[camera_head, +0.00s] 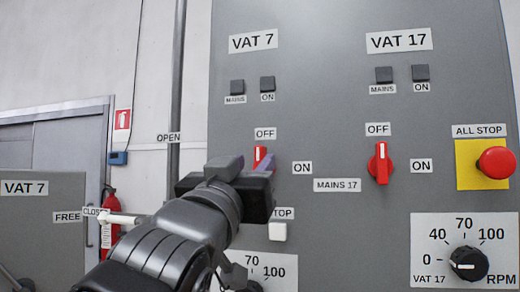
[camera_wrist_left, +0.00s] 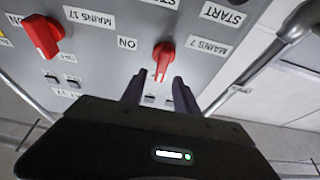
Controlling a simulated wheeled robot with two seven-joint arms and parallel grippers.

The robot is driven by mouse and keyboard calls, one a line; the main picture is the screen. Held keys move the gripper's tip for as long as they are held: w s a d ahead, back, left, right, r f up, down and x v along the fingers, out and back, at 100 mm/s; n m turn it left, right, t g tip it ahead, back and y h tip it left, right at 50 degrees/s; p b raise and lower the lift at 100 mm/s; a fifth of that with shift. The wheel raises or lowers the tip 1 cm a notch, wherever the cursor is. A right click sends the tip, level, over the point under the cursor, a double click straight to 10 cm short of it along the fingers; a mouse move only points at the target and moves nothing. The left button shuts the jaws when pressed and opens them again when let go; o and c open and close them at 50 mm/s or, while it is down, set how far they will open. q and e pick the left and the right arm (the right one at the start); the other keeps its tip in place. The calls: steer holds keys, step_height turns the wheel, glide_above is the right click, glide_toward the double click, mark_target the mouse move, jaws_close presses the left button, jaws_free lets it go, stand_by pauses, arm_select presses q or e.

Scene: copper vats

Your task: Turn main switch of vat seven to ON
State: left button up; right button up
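The VAT 7 main switch (camera_head: 261,154) is a red knob on the grey panel, under an OFF label and left of an ON label. It points up toward OFF; its lower part is hidden behind my left gripper (camera_head: 246,166) in the head view. In the upside-down left wrist view, the red knob (camera_wrist_left: 163,58) stands beside the MAINS 7 label, just beyond and between the two fingertips of my left gripper (camera_wrist_left: 159,85). The fingers are open with a gap between them. I cannot tell whether they touch the knob. My right gripper is not in view.
The red MAINS 17 switch (camera_head: 381,164) points to OFF on the right. A red ALL STOP button (camera_head: 496,163) sits on yellow. A white stop button (camera_head: 278,231) and a VAT 17 dial (camera_head: 468,263) are lower. The VAT 7 indicators (camera_head: 252,86) look dark.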

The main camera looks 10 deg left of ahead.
mark_target(257, 157)
arm_select(q)
steer(key=p+x, duration=0.2)
steer(key=x, duration=0.2)
steer(key=shift+w+a+r, duration=0.1)
steer(key=shift+w+r, duration=0.1)
steer(key=shift+w, duration=0.4)
steer(key=shift+c, duration=0.6)
jaws_close()
